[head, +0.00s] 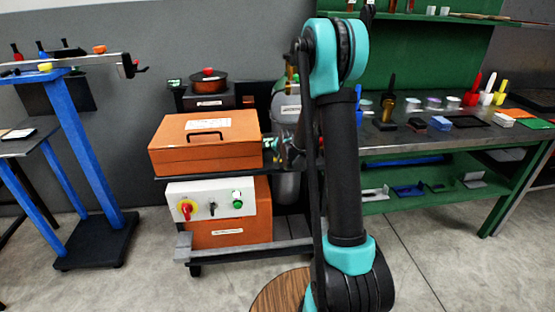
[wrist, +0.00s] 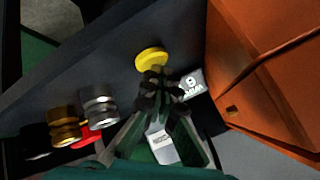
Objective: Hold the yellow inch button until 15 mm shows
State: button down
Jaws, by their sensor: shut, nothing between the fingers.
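The yellow button (wrist: 151,57) is a round disc on a dark panel in the upper middle of the wrist view. My gripper (wrist: 156,76) is shut and empty, and its fingertips overlap the button's lower edge in that view. I cannot tell whether they press it or stop just short. A small label (wrist: 190,85) is beside the fingertips; its text is too blurred to read. No readable millimetre figure shows in either view. In the head view the yellow button cannot be made out, and my arm covers the area right of the orange box.
The orange box (wrist: 265,65) stands close on the right in the wrist view; it is on the cart in the head view (head: 205,150). Brass (wrist: 65,127) and silver (wrist: 99,106) fittings stick out at left. A white control panel (head: 210,200) is below the box.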

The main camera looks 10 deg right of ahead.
dwell(0.6)
jog(key=shift+r, duration=0.85)
jog(key=shift+r, duration=2.55)
